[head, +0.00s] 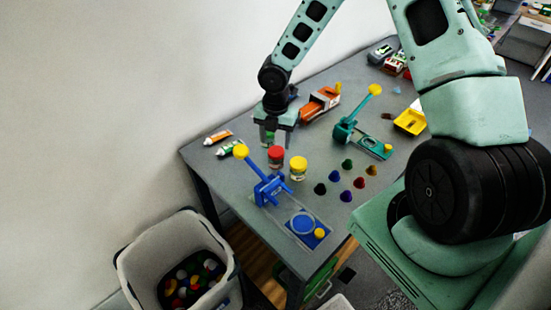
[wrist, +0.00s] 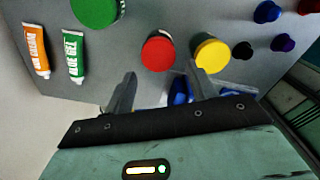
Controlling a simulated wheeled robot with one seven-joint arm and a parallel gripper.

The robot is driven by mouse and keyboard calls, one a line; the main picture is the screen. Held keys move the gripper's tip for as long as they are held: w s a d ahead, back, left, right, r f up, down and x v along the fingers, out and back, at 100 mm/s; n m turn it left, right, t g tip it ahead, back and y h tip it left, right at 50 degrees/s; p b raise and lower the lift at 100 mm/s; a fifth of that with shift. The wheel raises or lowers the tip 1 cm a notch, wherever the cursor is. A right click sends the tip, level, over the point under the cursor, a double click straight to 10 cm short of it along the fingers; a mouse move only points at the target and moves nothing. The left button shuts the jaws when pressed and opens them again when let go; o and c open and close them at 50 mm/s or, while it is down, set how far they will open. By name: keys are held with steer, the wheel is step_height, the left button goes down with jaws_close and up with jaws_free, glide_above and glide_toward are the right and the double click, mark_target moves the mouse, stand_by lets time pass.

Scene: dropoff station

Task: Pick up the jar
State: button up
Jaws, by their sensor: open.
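A jar with a red lid (head: 276,154) stands on the grey table, just in front of my gripper (head: 269,136). A jar with a yellow lid (head: 298,164) stands to its right. In the wrist view, the red lid (wrist: 158,52) lies beyond the gap between my fingertips (wrist: 160,85), and the yellow lid (wrist: 212,54) is beyond the right finger. My gripper is open and empty, pointing down above the table, apart from the jars.
A blue lever press (head: 268,190) stands close in front of the jars. Two tubes (head: 219,137) lie left. Several coloured pods (head: 334,176) lie right, with a teal press (head: 346,130) and yellow tray (head: 409,122) behind. A bin (head: 130,265) stands beside the table.

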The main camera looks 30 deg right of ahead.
mark_target(276, 152)
step_height(276, 152, down, 4)
steer(key=shift+w+d+f+p, duration=0.15)
steer(key=shift+f+p, duration=0.45)
steer(key=shift+f, duration=0.7)
steer(key=shift+w+d+f+p, duration=0.1)
steer(key=shift+f+p, duration=0.45)
steer(key=shift+f, duration=0.75)
steer(key=shift+a, duration=0.1)
steer(key=c, duration=0.8)
